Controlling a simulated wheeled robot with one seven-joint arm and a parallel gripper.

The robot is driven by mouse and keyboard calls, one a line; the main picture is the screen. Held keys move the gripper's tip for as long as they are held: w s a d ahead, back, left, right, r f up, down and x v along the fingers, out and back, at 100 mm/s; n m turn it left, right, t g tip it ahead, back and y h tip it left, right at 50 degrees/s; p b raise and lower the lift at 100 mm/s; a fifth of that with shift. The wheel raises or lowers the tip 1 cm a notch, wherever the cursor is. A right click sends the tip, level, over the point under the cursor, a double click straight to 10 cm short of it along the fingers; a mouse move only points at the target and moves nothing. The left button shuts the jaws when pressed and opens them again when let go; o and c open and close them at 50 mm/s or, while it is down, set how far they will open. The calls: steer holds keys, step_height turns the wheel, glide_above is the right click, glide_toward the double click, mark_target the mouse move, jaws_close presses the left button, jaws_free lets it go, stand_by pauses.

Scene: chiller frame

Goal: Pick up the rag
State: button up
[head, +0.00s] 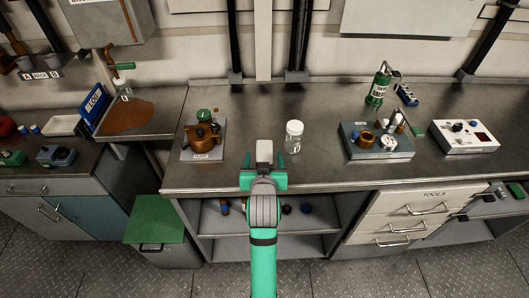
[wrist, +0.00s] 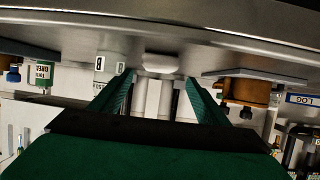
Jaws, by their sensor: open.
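A pale, whitish lump, which seems to be the rag (wrist: 162,63), lies on the counter between and beyond my fingers in the wrist view, which is upside down. In the head view a pale patch (head: 264,149) shows between the fingertips, partly hidden by my gripper; I cannot tell its folds or full outline. My gripper (head: 265,161) is open, at the front edge of the counter, with its two green fingers spread. It also shows in the wrist view (wrist: 160,88), with nothing visibly clamped.
A white-lidded jar (head: 293,137) stands close right of my gripper. A brown valve (head: 202,135) on a plate stands to the left. A grey tray of parts (head: 377,141) and a white box (head: 464,136) are farther right. The counter (head: 270,100) behind is clear.

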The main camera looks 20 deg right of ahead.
mark_target(264, 153)
steer(key=x, duration=0.5)
steer(key=shift+d+f, duration=0.1)
steer(key=shift+f, duration=0.15)
steer(key=c, duration=1.1)
